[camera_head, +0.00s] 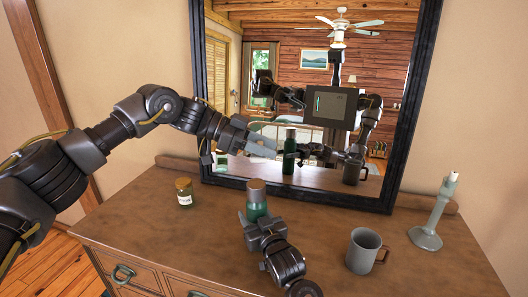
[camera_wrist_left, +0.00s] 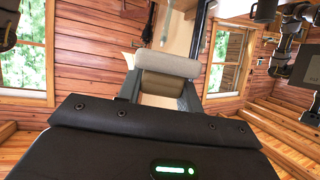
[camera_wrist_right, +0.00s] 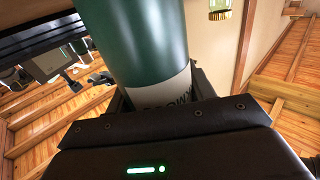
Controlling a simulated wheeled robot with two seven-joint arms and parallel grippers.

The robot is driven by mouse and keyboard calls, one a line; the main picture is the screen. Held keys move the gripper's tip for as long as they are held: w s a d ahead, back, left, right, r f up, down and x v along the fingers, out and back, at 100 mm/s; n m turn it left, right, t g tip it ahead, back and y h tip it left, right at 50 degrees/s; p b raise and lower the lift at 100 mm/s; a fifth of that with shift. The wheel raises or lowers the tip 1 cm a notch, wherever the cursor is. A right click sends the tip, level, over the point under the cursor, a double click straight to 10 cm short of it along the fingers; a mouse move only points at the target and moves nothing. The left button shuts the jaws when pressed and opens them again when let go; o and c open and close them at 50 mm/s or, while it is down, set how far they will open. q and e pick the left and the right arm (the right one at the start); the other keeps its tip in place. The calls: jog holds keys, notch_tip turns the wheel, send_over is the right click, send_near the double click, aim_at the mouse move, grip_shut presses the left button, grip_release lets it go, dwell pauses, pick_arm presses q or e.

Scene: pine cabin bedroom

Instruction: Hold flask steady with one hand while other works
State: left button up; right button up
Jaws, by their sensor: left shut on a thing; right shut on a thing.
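The green flask (camera_head: 257,209) stands upright on the dresser, with a brownish-grey top. My right gripper (camera_head: 254,222) is shut around its lower body from the front. The right wrist view shows the green body (camera_wrist_right: 140,45) close up, with a white label low between the fingers. My left gripper (camera_head: 262,149) is above and behind the flask, in front of the mirror, and looks apart from it. In the left wrist view it is shut on a short grey-and-brown cylindrical piece (camera_wrist_left: 165,83); I cannot tell for sure what it is.
A small jar (camera_head: 184,193) stands on the dresser (camera_head: 150,220) at left. A grey mug (camera_head: 364,251) and a pale green candlestick-like stand (camera_head: 430,225) are at right. A dark-framed mirror (camera_head: 405,110) rises behind. The dresser top between flask and mug is clear.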

jog(key=o, duration=1.3)
jog(key=shift+c, duration=0.2)
